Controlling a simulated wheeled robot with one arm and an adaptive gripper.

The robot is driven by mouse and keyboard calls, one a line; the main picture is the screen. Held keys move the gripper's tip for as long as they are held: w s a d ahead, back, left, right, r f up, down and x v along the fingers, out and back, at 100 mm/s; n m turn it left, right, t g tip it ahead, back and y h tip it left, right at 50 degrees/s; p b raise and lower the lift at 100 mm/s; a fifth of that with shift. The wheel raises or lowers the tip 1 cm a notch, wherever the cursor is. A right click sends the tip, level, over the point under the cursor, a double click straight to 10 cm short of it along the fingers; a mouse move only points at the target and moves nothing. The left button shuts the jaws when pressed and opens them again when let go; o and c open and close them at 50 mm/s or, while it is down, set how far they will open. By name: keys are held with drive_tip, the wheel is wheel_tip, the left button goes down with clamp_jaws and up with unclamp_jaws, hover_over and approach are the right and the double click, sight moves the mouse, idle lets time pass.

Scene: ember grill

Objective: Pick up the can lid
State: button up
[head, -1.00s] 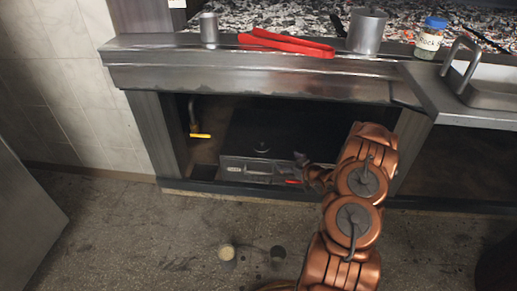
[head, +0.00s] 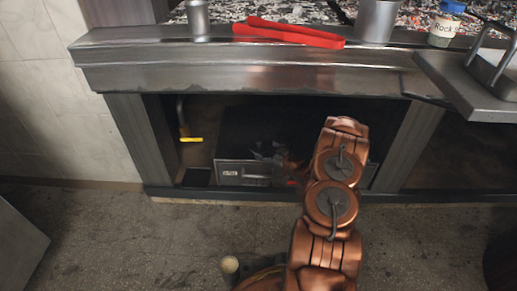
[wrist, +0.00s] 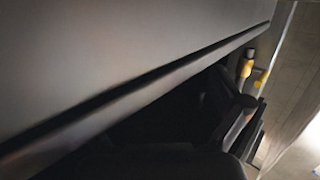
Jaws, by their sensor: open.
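My gripper (head: 264,151) is open and reaches into the recess under the grill counter, above the front of a low dark box (head: 232,172). In the wrist view its dark fingers (wrist: 238,118) show at the lower right, with nothing seen between them. No can lid can be clearly made out now; a small round disc seen earlier on the dark box is not visible, and the gripper covers that area. A metal canister (head: 376,20) stands on the counter, its top cut off by the picture edge.
The counter edge (head: 240,75) overhangs the recess. A yellow-handled valve (head: 190,139) is at the recess's left; it also shows in the wrist view (wrist: 247,66). Red tongs (head: 288,34), a smaller can (head: 197,20) and a jar (head: 443,30) sit above.

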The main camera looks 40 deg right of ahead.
sight(260, 146)
drive_tip(key=shift+b+x, duration=0.5)
drive_tip(key=shift+x, duration=1.25)
drive_tip(key=c, duration=0.8)
